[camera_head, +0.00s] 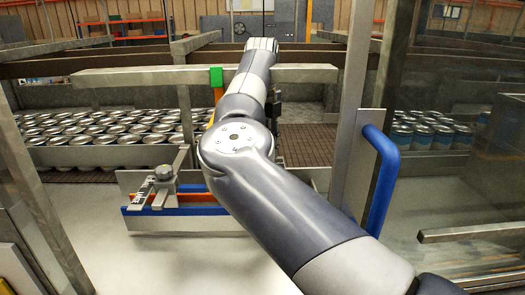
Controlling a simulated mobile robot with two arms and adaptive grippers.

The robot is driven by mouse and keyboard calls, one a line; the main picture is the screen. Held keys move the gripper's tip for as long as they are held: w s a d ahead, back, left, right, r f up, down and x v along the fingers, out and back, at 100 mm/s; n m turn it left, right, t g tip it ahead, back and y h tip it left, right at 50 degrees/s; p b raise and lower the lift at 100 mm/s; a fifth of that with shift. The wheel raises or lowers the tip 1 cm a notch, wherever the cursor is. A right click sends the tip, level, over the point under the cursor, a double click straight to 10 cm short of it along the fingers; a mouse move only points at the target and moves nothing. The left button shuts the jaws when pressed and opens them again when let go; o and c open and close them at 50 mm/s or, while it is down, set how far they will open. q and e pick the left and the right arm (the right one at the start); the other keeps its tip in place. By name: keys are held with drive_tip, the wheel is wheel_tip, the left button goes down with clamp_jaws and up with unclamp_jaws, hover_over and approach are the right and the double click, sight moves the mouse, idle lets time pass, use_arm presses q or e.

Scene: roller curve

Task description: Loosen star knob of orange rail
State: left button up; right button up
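A grey knob (163,176) stands on a bracket at the left end of the rails; its star shape is too small to confirm. An orange rail (194,198) runs right from near it, above a blue rail (215,210), and passes behind my arm. My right arm comes in from the lower right and crosses the middle of the view. A dark part beyond it (273,104) may be my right gripper; its fingers cannot be made out. It is apart from the knob, farther back and to the right. My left arm and gripper do not show.
Rows of silver cans (110,135) fill the conveyor at left; more cans (432,132) stand behind glass at right. A metal beam (130,77) with a green block (216,77) spans the opening. A door frame with a blue handle (382,180) stands close to my arm's right.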

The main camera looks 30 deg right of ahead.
drive_tip(key=shift+a+f, duration=0.15)
drive_tip(key=shift+f, duration=0.15)
drive_tip(key=o, duration=0.8)
drive_tip(key=shift+o, duration=1.3)
drive_tip(key=shift+w, duration=0.15)
drive_tip(key=shift+r, duration=0.1)
wheel_tip(320, 180, up, 7)
drive_tip(key=shift+r, duration=0.2)
